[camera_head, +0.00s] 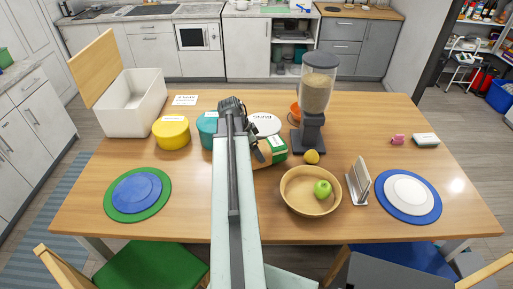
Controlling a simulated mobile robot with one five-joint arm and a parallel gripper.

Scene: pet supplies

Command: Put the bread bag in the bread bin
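The bread bag looks like the green and tan packet with a white label (273,153), lying on the table near its middle. The bread bin looks like the white box (125,122) at the table's back left, with its wooden lid standing open. My arm reaches up from the bottom middle. My gripper (259,151) is at the left side of the packet, very close to it. Its fingers are small and dark, and I cannot tell whether they touch or grip the packet. My arm hides part of the packet's left side and part of a teal tin.
A yellow tin (171,134) and a teal tin (207,128) stand between bin and arm. A white-topped container (264,124) is behind the packet. The front left holds plates (117,207).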

